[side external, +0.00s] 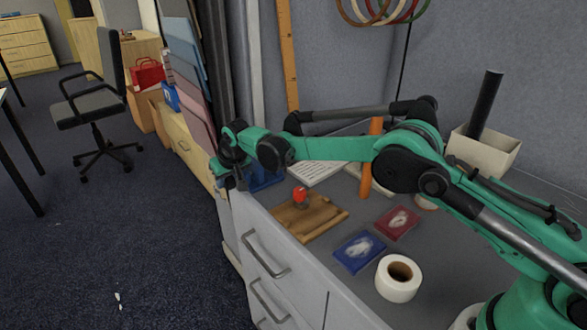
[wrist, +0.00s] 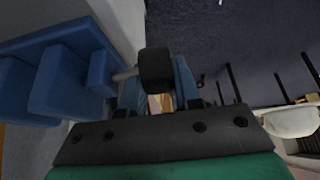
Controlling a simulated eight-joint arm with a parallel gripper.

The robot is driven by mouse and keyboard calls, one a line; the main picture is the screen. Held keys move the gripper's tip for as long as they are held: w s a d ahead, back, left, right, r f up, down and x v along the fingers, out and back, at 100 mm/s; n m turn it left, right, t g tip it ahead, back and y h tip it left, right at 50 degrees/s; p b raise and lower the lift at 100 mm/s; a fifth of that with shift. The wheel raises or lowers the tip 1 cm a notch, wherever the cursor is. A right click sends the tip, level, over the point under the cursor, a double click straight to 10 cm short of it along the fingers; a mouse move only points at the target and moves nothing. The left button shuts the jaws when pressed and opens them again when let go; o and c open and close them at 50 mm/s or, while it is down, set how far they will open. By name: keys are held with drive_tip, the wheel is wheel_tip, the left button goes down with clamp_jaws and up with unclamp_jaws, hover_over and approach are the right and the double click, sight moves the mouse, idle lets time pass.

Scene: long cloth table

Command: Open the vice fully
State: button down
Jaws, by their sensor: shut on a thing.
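The blue vice (side external: 264,181) stands at the far left end of the grey worktop, partly hidden behind my gripper and arm. In the wrist view the vice (wrist: 68,82) fills the left side as several blue blocks. A short grey shaft runs from it to a dark handle (wrist: 155,67). My gripper (side external: 226,182) is at the worktop's end, beside the vice. In the wrist view my gripper (wrist: 158,88) has one finger on each side of the handle and is shut on it. How wide the vice jaws stand apart is unclear.
On the worktop are a wooden board (side external: 308,219) with a red knob (side external: 299,194), a blue box (side external: 358,252), a red box (side external: 397,223), a white tape roll (side external: 398,278) and an orange upright handle (side external: 373,157). Open floor (side external: 120,240) lies left of the drawers.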

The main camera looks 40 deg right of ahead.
drive_tip(key=c, duration=0.9)
unclamp_jaws()
drive_tip(key=shift+v, duration=2.8)
